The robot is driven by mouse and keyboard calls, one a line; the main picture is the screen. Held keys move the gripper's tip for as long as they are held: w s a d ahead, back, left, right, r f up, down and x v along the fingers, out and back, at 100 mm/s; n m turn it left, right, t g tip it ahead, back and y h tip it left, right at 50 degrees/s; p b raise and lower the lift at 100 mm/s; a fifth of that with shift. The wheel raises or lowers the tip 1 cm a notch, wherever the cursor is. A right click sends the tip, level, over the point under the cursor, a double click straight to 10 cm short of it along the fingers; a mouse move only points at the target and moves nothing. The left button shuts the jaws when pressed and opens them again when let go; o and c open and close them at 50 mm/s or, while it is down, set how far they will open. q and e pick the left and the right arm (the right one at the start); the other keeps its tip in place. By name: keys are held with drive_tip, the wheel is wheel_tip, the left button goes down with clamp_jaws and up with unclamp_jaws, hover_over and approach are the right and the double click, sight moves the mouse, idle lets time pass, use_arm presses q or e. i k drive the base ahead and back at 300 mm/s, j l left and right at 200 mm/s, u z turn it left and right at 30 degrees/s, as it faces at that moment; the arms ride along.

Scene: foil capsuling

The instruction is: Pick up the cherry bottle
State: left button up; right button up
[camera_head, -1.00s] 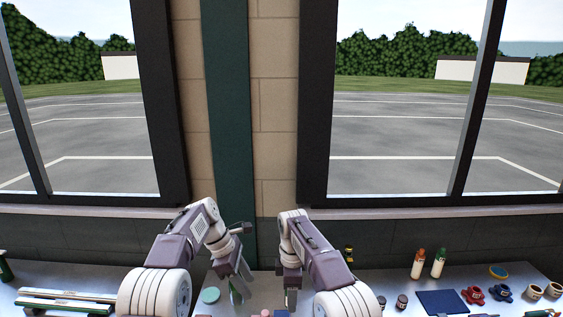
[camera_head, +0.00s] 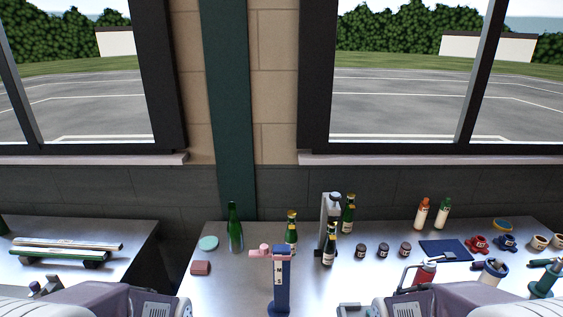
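Several green bottles stand on the steel table, and I cannot read a label that says which is the cherry bottle. A plain green bottle (camera_head: 235,232) stands upright at left. A green bottle with a gold and red neck (camera_head: 291,232) stands behind the blue post. Two more gold-topped bottles, a front one (camera_head: 329,248) and a rear one (camera_head: 348,213), stand by a grey upright device. My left gripper (camera_head: 45,287) is low at the left, partly cut off. My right gripper (camera_head: 349,309) is at the bottom edge, mostly out of frame. Neither visibly touches a bottle.
A blue post with a pink top (camera_head: 281,283) stands front centre. The grey device (camera_head: 329,213), small dark jars (camera_head: 382,250), a navy mat (camera_head: 445,250) and a red tool (camera_head: 424,274) are rightward. Long bars (camera_head: 65,247) lie on the left table; a gap separates the tables.

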sight(327, 259)
drive_tip(key=i+l+u, duration=0.1)
drive_tip(key=l+u, duration=0.75)
drive_tip(key=l, duration=0.15)
drive_tip(key=k+l+u, duration=0.1)
drive_tip(key=l+u, duration=0.3)
drive_tip(key=k+l+u, duration=0.15)
drive_tip(key=l+u, duration=0.25)
drive_tip(key=l, duration=0.2)
